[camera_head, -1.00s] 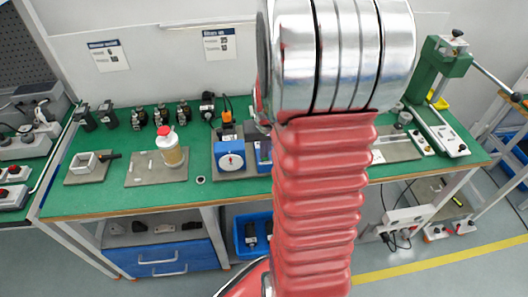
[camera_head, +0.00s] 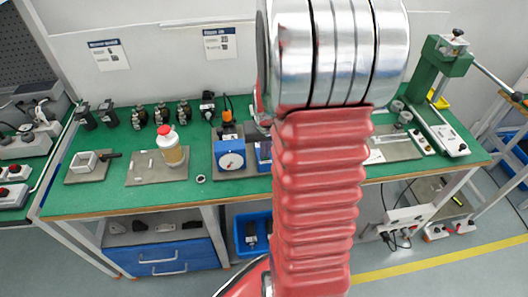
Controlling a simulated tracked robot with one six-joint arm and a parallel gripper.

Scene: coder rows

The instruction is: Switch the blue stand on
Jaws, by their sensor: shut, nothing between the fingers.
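A blue stand (camera_head: 229,155) with a round white dial on its front stands on a grey mat (camera_head: 243,170) at the middle of the green bench. A second blue unit (camera_head: 263,155) stands just right of it, partly hidden behind my arm. I cannot make out a switch or its position on either. My red and silver arm fills the middle of the view. My gripper does not show in the view.
A bottle with a red cap (camera_head: 170,148) stands on a mat to the left. Several small black devices line the back of the bench. A green press (camera_head: 446,68) stands at the right end. Blue drawers (camera_head: 168,259) are under the bench.

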